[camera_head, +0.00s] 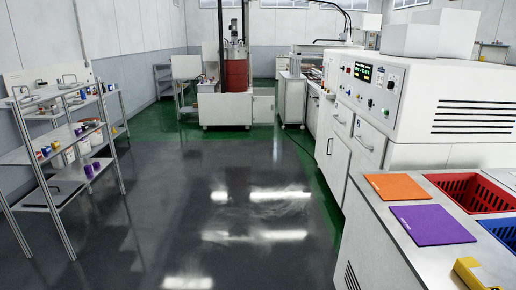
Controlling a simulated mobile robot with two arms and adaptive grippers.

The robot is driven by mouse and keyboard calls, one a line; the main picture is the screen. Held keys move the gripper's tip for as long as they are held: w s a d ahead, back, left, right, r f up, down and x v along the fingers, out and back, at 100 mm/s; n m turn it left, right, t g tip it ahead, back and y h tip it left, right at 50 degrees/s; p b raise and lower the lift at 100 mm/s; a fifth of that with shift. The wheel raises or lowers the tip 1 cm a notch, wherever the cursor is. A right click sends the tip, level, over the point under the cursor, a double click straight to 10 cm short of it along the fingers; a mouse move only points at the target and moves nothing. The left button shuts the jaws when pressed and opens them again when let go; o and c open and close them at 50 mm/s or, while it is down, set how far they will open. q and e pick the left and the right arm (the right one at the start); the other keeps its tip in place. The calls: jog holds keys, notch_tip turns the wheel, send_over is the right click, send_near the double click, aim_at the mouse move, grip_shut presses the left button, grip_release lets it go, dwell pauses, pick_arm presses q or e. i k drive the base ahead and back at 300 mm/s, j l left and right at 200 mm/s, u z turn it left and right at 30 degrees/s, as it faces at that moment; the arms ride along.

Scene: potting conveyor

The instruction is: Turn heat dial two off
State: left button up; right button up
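A white machine (425,110) stands on the right, with a control panel (368,88) on its sloped front. The panel has a lit green display (363,71) and several small knobs and buttons. A dark round knob (391,85) sits right of the display. The labels are too small to read, so I cannot tell which is heat dial two or how any dial is set. Neither of my grippers is in view.
A near right counter (385,215) holds an orange mat (396,187), a purple mat (432,224), a red crate (437,181), a blue crate and a yellow object (472,274). Shelves (70,140) stand left. The dark floor (220,200) between is clear.

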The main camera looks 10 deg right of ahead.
aim_at(391, 85)
jog(key=i+l+z, duration=0.1)
jog(key=i+z, duration=0.2)
jog(key=i, duration=0.35)
jog(key=i+j+z, duration=0.1)
jog(key=i+z, duration=0.15)
jog(key=i, duration=0.4)
jog(key=i+j+z, duration=0.15)
jog(key=i+z, duration=0.15)
jog(key=i, duration=0.3)
jog(key=i+z, duration=0.5)
jog(key=i, duration=0.2)
